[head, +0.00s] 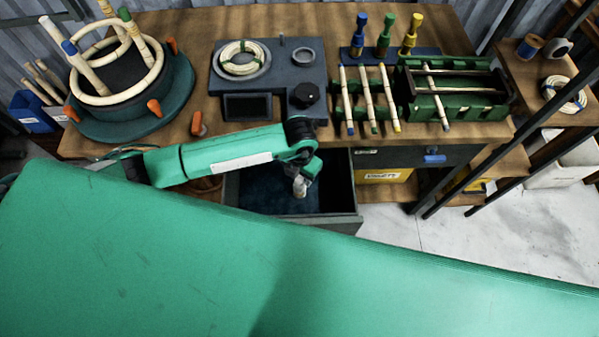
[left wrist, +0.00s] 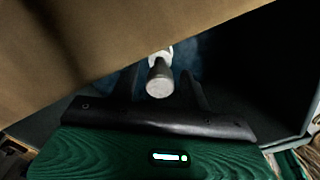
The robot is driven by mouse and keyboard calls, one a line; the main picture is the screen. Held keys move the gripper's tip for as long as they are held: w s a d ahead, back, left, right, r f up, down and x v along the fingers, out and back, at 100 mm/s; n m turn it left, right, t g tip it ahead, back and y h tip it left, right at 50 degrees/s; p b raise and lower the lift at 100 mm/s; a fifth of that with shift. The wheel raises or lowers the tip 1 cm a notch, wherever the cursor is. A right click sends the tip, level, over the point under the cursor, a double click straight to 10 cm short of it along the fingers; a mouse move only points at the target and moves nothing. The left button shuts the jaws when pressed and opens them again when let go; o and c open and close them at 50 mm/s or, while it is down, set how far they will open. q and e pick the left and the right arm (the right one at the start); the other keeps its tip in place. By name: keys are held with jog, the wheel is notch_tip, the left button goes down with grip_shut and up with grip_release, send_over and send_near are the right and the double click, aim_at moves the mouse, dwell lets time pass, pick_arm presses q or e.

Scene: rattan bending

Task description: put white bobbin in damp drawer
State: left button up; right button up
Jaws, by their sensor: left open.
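The damp drawer (head: 338,221) is pulled out below the workbench, with a dark blue lining inside. My left gripper (head: 303,183) points down over the drawer's opening. In the left wrist view its two dark fingers (left wrist: 162,88) stand apart and the gripper is open. A small white and grey piece, seemingly the white bobbin (left wrist: 160,77), shows between the fingers with gaps on both sides. A pale piece also shows at the gripper's tip in the head view. I cannot tell whether it touches the drawer's floor. My right gripper is not in view.
The workbench edge overhangs the drawer's back. On top are a dark blue unit (head: 268,58) with a coil (head: 241,58), a round turntable (head: 118,125) with rattan rings, and a green rack (head: 455,107). A side shelf (head: 545,75) holds spools.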

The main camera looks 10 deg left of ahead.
pick_arm(q)
jog(key=shift+r, duration=0.3)
notch_tip(320, 180, up, 5)
jog(key=shift+f+b, duration=0.15)
jog(key=shift+b, duration=0.15)
notch_tip(320, 180, up, 7)
jog(key=shift+b, duration=0.3)
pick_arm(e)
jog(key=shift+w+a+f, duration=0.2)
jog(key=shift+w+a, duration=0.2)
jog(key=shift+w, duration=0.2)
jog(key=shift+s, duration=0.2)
